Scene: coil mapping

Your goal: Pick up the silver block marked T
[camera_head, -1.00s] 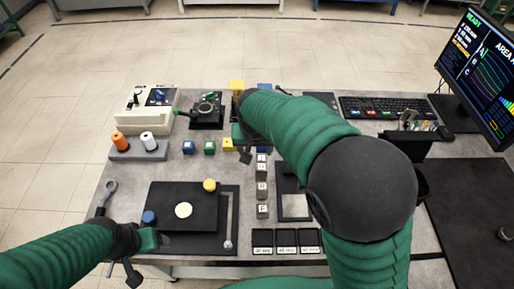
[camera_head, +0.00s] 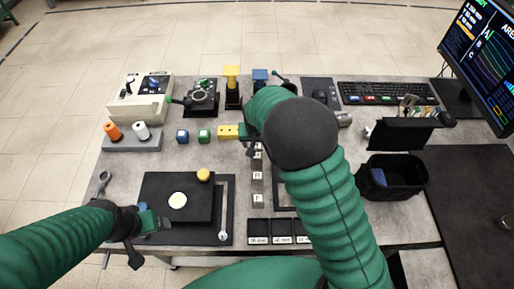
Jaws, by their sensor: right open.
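A column of small silver blocks (camera_head: 258,180) with white labelled tops stands on the grey table near the middle, running toward the front edge. The letters are too small to read, so I cannot tell which block is marked T. My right gripper (camera_head: 250,146) is open above the far end of this column, just right of a yellow block (camera_head: 228,132). It partly hides the farthest silver block. My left gripper (camera_head: 155,222) is at the left front, beside a black plate (camera_head: 152,187); I cannot tell whether it is open.
Labelled black trays (camera_head: 270,239) lie at the front. A black bin (camera_head: 391,178) stands to the right. A joystick box (camera_head: 201,98) and keyboard (camera_head: 388,93) are at the back.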

